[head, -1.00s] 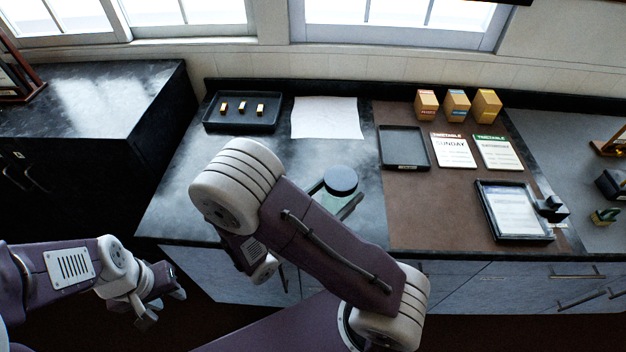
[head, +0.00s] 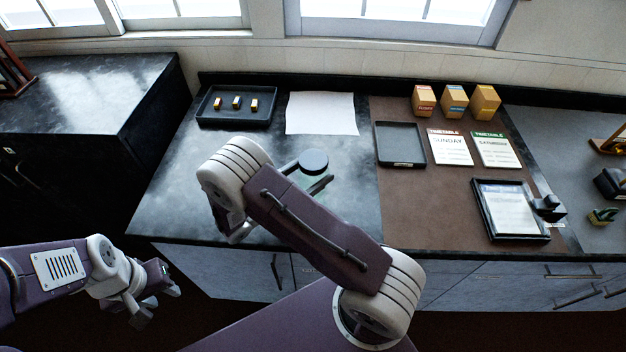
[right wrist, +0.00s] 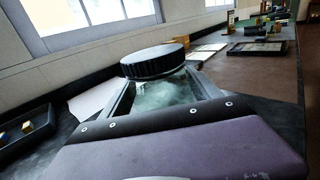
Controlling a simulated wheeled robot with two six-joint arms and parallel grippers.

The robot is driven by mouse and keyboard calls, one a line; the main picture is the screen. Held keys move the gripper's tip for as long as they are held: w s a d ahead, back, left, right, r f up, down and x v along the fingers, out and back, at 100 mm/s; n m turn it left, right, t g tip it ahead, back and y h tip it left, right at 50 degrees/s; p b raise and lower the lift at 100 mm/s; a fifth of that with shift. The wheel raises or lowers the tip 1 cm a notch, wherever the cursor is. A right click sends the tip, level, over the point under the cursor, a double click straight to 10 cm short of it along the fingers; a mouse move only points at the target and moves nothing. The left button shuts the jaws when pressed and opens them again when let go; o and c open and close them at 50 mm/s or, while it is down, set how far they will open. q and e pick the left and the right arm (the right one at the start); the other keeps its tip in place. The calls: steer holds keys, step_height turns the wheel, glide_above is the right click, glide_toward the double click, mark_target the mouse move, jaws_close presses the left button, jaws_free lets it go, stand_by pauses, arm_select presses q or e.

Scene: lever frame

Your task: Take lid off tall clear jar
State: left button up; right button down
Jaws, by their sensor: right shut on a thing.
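The clear jar (right wrist: 160,92) is greenish glass, and its black ribbed lid (right wrist: 154,60) sits on top. In the head view the lid (head: 314,161) shows as a dark disc above the counter, with a little glass (head: 311,183) below it. My right gripper (head: 319,184) is shut on the jar's body below the lid, one finger on each side. The jar's base is hidden, so I cannot tell whether it touches the counter. My left gripper (head: 152,298) is open and empty, low at the left in front of the counter, away from the jar.
A black tray (head: 215,118) with small gold blocks and a white sheet (head: 321,113) lie at the back. On the brown mat (head: 420,210) are an empty dark tray (head: 400,146), timetable cards, small boxes and a framed sheet (head: 510,210). Bare counter (head: 180,190) lies left of the jar.

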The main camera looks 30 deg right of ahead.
step_height(320, 180, down, 4)
steer(key=shift+r, duration=0.2)
steer(key=shift+f, duration=0.25)
steer(key=shift+f, duration=0.15)
steer(key=shift+c, duration=0.7)
jaws_free()
